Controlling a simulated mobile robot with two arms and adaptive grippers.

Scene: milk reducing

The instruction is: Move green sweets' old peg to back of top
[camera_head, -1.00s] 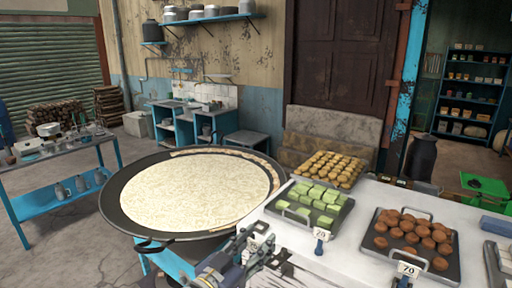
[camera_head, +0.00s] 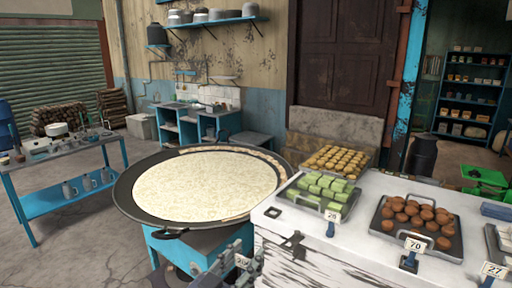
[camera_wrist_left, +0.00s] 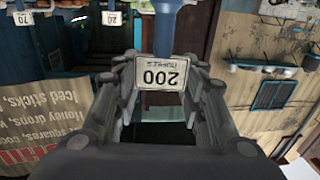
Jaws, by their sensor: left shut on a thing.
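My left gripper (camera_head: 236,266) is low in the middle of the head view, in front of the white counter and below the big pan. It is shut on a blue peg (camera_wrist_left: 165,30) with a white price tag (camera_wrist_left: 163,77), which reads 200 upside down in the left wrist view. In the head view this tag (camera_head: 243,261) is partly hidden by the fingers. The green sweets (camera_head: 325,185) lie on a dark tray at the counter's back left. Another peg with a tag reading 20 (camera_head: 332,216) is at that tray's front edge. My right gripper is not in view.
The white counter (camera_head: 345,255) also carries a tray of brown sweets (camera_head: 415,215) with a 70 tag (camera_head: 414,245) and a tray of yellow sweets (camera_head: 338,159). The large round pan (camera_head: 135,205) stands left of the counter. Bare floor (camera_head: 80,250) lies further left.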

